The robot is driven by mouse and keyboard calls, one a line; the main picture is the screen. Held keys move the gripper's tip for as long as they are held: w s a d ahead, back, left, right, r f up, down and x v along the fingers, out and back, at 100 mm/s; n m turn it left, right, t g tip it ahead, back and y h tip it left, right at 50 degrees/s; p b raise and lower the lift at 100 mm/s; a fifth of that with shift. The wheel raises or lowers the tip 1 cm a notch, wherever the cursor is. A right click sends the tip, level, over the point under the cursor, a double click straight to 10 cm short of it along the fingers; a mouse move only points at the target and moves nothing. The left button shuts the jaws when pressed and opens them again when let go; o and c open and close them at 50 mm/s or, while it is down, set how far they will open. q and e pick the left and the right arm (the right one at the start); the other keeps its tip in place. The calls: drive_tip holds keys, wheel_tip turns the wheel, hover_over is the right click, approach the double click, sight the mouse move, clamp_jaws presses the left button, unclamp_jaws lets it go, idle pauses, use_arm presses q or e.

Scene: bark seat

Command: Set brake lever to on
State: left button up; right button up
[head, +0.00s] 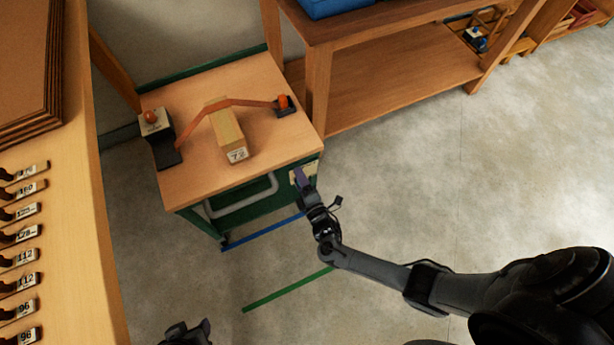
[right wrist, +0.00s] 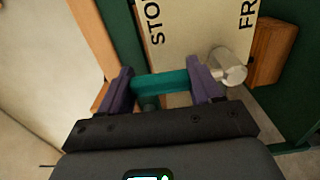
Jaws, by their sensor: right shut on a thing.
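The brake lever is a teal bar (right wrist: 163,84) in the right wrist view, lying crosswise between the purple fingers of my right gripper (right wrist: 165,90). The gripper is shut on it. Behind it is a cream plate (right wrist: 190,30) with partly cut-off words starting "STO" at left and "FR" at right. In the head view my right gripper (head: 304,180) is at the near right corner of the green cart (head: 245,203), where it hides the lever. My left gripper (head: 187,333) is at the bottom edge, far from the cart; its jaw state is unclear.
A wooden block (head: 226,130) marked 72 lies on the cart top under an orange strap (head: 235,102). A workbench (head: 90,240) with several numbered tags stands at left. A wooden shelf (head: 390,75) stands behind. The floor (head: 440,160) at right is clear.

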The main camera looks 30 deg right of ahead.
drive_tip(key=shift+w+a+r+n, duration=0.1)
drive_tip(key=shift+a+r+n, duration=0.1)
drive_tip(key=shift+a+n, duration=0.1)
drive_tip(key=o, duration=1.2)
drive_tip(key=shift+o, duration=0.2)
drive_tip(key=shift+a+f, duration=0.15)
drive_tip(key=shift+s, duration=0.35)
drive_tip(key=s+a+p, duration=0.1)
drive_tip(key=s+p, duration=0.2)
drive_tip(key=s, duration=0.7)
drive_tip(key=shift+a, duration=0.3)
